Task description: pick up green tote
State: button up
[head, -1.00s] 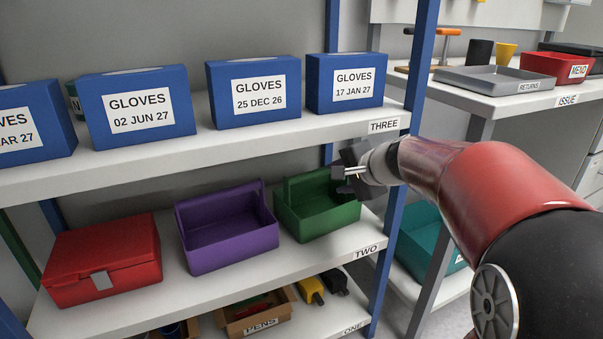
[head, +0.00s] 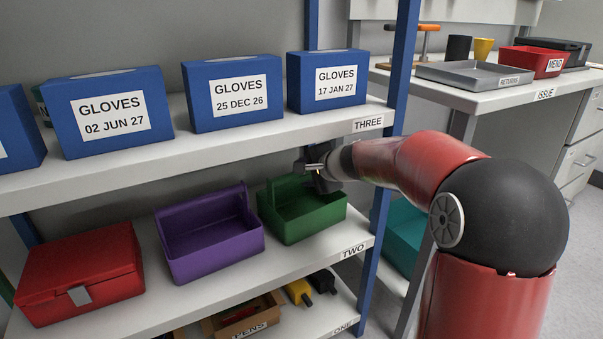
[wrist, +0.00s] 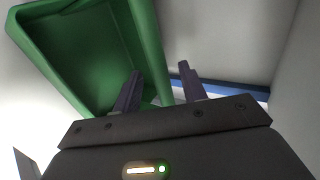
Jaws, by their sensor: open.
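The green tote (head: 305,222) is an open tray with a raised handle side. It stands on the shelf marked TWO, at its right end, right of the purple tote. My gripper (head: 310,168) is above the tote's back part, just under the shelf marked THREE. In the wrist view the green tote (wrist: 90,50) fills the upper left. There my gripper (wrist: 158,88) is open, its two dark fingers apart. The tote's raised green side runs up between the fingers in the picture. I cannot tell whether they touch it. The tote rests on the shelf.
The purple tote (head: 210,235) stands close to the left, with a red box (head: 80,275) beyond it. The shelf marked THREE (head: 200,150) is close overhead, with blue glove boxes (head: 232,93). A blue post (head: 368,275) stands at the right.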

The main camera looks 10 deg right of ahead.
jog(key=shift+x, duration=1.05)
grip_shut()
